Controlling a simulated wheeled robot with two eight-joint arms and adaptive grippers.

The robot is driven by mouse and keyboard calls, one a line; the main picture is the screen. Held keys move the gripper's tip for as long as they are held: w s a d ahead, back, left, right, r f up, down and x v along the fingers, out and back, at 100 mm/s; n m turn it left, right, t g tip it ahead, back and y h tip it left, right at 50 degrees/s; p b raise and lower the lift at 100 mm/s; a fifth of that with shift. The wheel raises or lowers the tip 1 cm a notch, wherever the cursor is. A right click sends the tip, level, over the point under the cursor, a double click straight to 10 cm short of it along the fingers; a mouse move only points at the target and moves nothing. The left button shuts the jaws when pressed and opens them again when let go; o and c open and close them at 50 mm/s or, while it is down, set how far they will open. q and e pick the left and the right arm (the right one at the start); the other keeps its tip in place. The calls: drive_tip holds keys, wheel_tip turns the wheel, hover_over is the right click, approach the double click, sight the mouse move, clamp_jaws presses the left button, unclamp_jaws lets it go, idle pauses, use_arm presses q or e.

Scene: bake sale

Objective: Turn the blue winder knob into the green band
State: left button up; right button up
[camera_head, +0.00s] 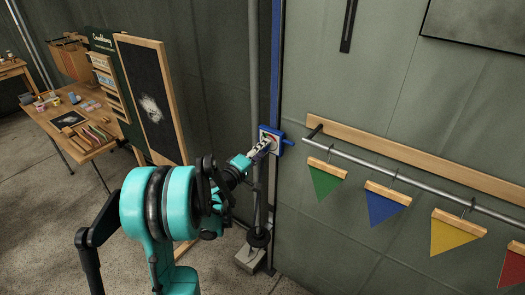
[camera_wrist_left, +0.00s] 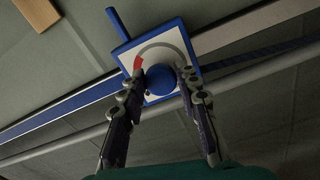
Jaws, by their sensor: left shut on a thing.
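The winder is a white-faced box with a blue rim (camera_wrist_left: 121,50), mounted on a blue upright. In the wrist view its round blue knob (camera_wrist_left: 160,80) sits in the middle of the face. A grey arc (camera_wrist_left: 165,46) curves around the knob, with a red part (camera_wrist_left: 137,64) at its left end. No green band shows; the fingers cover part of the face. My left gripper (camera_wrist_left: 160,75) has one finger on each side of the knob and is shut on it. In the head view the left gripper (camera_head: 261,149) reaches the winder box (camera_head: 276,134) and hides the knob.
A blue upright (camera_head: 276,65) and a grey pole (camera_head: 254,75) run beside the winder. To the right, a rail (camera_head: 405,183) carries several coloured pennants. A framed blackboard (camera_head: 150,95) and a wooden table (camera_head: 85,150) stand at the left.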

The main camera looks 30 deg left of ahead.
use_arm(q)
drive_tip(key=shift+m, duration=1)
drive_tip(key=o, duration=1.1)
drive_tip(key=shift+o, duration=0.2)
drive_tip(key=s, duration=1.2)
drive_tip(key=shift+a, duration=0.45)
